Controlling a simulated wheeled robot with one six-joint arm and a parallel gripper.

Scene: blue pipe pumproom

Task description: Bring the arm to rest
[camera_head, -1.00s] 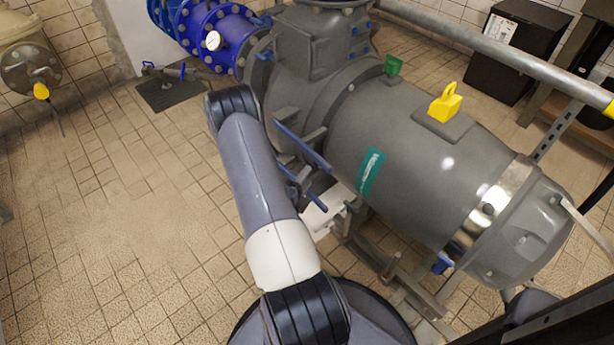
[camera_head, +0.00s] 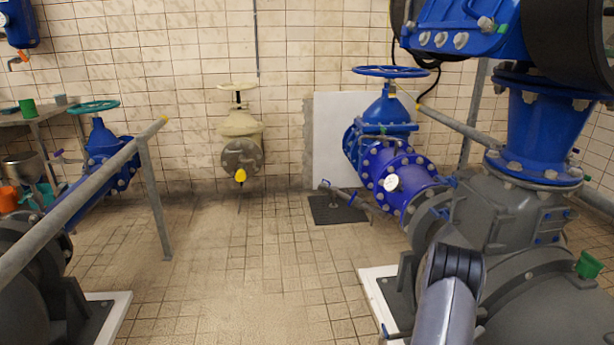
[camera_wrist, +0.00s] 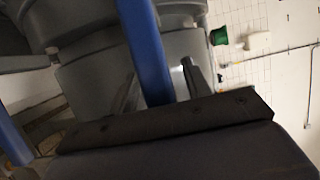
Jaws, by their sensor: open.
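My arm shows in the head view at the lower right, with its dark joint (camera_head: 455,263) and grey link in front of the grey pump (camera_head: 525,290). My gripper is out of the head view. Grey machine casing (camera_wrist: 95,88) fills much of the view behind the fingers. I cannot tell how far off it is.
A blue valve and flanged pipe (camera_head: 395,175) adjoin the pump. A grey rail (camera_head: 75,205) and another pump stand at the left. A cream valve (camera_head: 240,145) is at the back wall. The tiled floor (camera_head: 230,280) in the middle is clear.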

